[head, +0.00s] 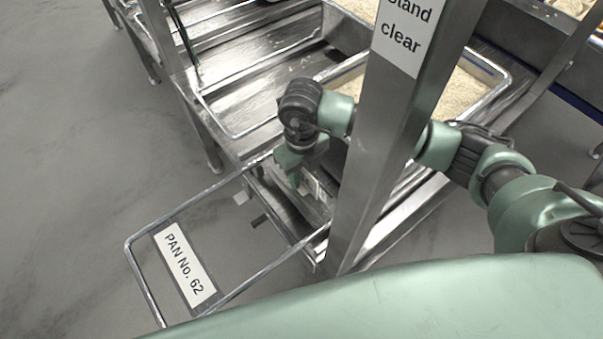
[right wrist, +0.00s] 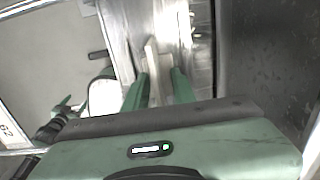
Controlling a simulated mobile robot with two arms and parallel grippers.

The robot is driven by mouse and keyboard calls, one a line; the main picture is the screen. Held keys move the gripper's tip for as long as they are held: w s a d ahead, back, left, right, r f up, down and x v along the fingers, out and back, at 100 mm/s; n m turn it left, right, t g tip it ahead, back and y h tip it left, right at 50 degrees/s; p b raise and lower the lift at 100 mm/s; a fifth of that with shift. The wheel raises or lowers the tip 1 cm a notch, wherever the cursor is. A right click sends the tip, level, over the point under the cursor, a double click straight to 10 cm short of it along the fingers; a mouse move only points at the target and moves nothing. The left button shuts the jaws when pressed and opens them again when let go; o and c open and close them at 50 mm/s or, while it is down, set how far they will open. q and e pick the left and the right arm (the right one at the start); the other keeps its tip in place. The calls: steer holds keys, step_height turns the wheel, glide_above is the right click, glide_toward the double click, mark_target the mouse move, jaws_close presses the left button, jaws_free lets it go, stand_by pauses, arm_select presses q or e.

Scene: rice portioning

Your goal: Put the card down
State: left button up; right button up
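My right gripper (head: 296,178) reaches down beside the steel frame, left of the upright post. In the right wrist view its two green fingers (right wrist: 160,85) stand a narrow gap apart, with a thin pale card (right wrist: 151,60) between them, seen nearly edge-on and reaching past the tips. The card seems pinched; its face is hidden there. In the head view a pale, dark-marked patch shows beside the fingers; I cannot tell if it is this card. A dark and green gripper (right wrist: 62,120), apparently my left, shows at the left of the wrist view; its opening is unclear.
A white sign, PAN No. 62 (head: 184,264), lies within a wire rail (head: 137,268) at lower left. The steel post (head: 383,140) with a Stand clear sign (head: 408,37) partly hides my right arm. Pans of grain (head: 462,93) stand behind. Grey floor is open at left.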

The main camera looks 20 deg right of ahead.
steer(key=shift+r, duration=0.3)
step_height(320, 180, up, 10)
steer(key=shift+r+b, duration=0.2)
steer(key=shift+b, duration=0.45)
steer(key=shift+r, duration=0.65)
